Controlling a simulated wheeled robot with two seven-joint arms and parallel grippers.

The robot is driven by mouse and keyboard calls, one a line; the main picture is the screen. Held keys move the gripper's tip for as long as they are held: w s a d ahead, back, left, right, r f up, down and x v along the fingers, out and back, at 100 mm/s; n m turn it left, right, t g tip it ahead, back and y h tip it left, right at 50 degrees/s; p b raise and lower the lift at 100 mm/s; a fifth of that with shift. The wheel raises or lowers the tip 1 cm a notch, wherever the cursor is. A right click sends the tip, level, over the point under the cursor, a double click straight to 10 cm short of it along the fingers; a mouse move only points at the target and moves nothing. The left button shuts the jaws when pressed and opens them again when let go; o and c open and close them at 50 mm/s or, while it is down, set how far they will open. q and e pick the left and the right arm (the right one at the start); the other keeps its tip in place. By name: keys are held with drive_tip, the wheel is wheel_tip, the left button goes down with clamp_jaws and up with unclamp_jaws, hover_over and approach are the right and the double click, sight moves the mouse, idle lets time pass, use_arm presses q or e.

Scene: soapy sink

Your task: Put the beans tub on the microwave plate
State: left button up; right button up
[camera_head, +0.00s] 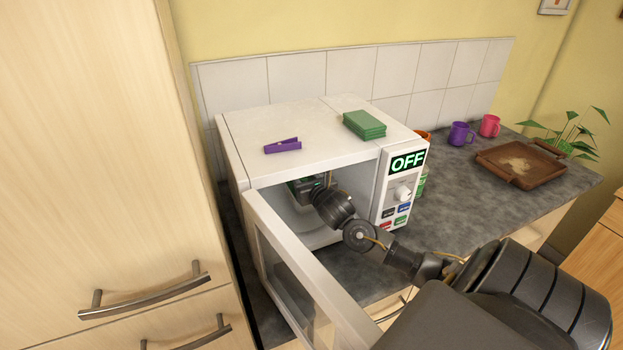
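The white microwave (300,155) stands on the counter with its door (300,280) swung open toward me and its display reading OFF. My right arm comes in from the right and reaches into the cavity. My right gripper (303,188) is inside, mostly hidden by its own wrist and the microwave's top edge. I cannot tell whether it is open or shut, or whether it holds anything. I cannot make out the beans tub. The microwave plate is not clearly visible behind the arm in the pale cavity. My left gripper is out of view.
A green block (364,124) and a purple clip-like object (283,145) lie on top of the microwave. A greenish container (421,183) shows partly behind its right side. A purple mug (460,134), a pink mug (490,125) and a brown tray (521,164) stand farther right. A tall cabinet (90,150) borders the left.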

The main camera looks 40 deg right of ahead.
drive_tip(key=b+v, duration=0.3)
drive_tip(key=v, duration=0.9)
